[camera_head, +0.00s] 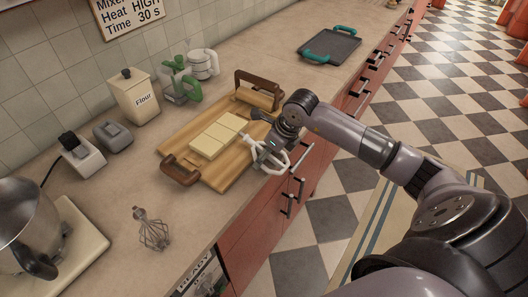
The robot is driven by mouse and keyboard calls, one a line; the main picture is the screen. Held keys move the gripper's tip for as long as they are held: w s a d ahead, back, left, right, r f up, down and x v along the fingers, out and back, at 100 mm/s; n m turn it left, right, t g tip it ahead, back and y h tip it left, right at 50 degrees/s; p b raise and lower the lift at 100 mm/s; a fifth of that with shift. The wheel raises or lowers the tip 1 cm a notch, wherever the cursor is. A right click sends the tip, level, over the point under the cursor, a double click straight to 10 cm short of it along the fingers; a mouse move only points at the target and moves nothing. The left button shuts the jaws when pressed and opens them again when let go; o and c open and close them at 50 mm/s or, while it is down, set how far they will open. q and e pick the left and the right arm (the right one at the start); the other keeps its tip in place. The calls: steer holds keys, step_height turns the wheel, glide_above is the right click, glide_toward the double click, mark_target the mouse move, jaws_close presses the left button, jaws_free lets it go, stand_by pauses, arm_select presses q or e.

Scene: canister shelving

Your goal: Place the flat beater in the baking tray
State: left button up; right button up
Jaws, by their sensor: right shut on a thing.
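The flat beater (274,160) is a white, open-framed paddle. It is held in my right gripper (262,143) over the counter's front edge, beside the wooden board. The gripper is shut on it; the fingers partly hide the beater's upper end. The baking tray (331,46) is dark grey with teal handles and lies flat on the counter at the back, beyond my right wrist. No contents show in it. My left gripper is not in view.
A wooden board (228,172) with brown handles bears cream slabs (218,136). A flour canister (136,96) and a white jug (203,64) are by the wall. Counter between board and tray looks clear.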

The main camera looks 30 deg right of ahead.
steer(key=shift+c, duration=0.8)
steer(key=shift+r, duration=0.1)
